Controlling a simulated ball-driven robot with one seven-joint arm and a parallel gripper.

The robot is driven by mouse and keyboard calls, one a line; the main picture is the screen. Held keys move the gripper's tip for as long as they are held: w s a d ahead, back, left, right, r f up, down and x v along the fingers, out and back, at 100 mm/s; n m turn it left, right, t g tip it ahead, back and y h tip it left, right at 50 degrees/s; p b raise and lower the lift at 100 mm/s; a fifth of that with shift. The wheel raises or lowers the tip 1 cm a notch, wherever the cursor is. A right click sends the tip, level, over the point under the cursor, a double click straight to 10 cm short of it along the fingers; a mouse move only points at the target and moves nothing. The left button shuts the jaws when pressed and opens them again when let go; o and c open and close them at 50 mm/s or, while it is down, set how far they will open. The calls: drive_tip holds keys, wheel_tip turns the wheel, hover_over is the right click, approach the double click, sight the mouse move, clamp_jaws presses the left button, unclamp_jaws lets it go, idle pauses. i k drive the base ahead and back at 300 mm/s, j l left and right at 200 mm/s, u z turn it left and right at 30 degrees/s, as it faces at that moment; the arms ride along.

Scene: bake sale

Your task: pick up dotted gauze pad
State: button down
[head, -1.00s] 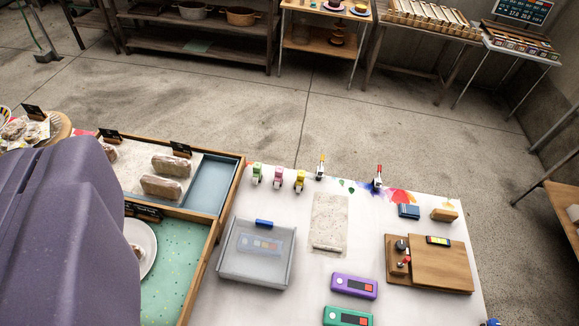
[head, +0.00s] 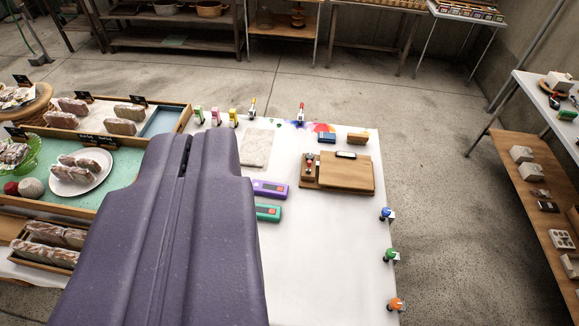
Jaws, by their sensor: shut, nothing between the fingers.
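A pale, speckled flat rectangle (head: 258,148) lies on the white table, right of and beyond my gripper. I cannot tell whether it is the dotted gauze pad or a mat; no other thing in view clearly looks like a gauze pad. My purple gripper (head: 187,140) fills the lower left, in front of the table. Its two halves are together with only a thin slit showing, and nothing is seen held. It hides the near left part of the table.
Purple (head: 270,189) and green (head: 267,212) devices lie beside my gripper. A wooden board (head: 345,178), a blue block (head: 327,138) and small figures stand farther right. Pastry trays and a plate (head: 100,172) are at left.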

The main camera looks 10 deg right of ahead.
sight(255, 152)
drive_tip(key=k+l+z, duration=0.2)
drive_tip(key=i+l+z, duration=0.15)
drive_tip(key=l+z, duration=0.15)
drive_tip(key=i+l+z, duration=0.15)
drive_tip(key=l+z, duration=0.15)
drive_tip(key=l, duration=0.2)
drive_tip(key=i+l+z, duration=0.45)
drive_tip(key=l+z, duration=0.15)
drive_tip(key=i+l, duration=0.35)
drive_tip(key=i, duration=0.2)
drive_tip(key=i+l, duration=0.35)
drive_tip(key=i, duration=0.2)
drive_tip(key=i+j+u, duration=0.15)
drive_tip(key=i+u, duration=0.25)
drive_tip(key=i, duration=0.25)
drive_tip(key=i+u, duration=0.45)
drive_tip(key=i, duration=1.15)
drive_tip(key=i+l+u, duration=0.1)
drive_tip(key=i, duration=0.85)
drive_tip(key=i+j+u, duration=0.1)
drive_tip(key=i+u, duration=0.75)
drive_tip(key=i+l+u, duration=0.25)
drive_tip(key=i+u, duration=0.15)
drive_tip(key=i+j+u, duration=0.25)
drive_tip(key=i+u, duration=0.25)
drive_tip(key=i+j+u, duration=0.1)
drive_tip(key=i+u, duration=0.4)
drive_tip(key=i+l+u, duration=0.1)
drive_tip(key=i+u, duration=0.4)
drive_tip(key=k, duration=0.1)
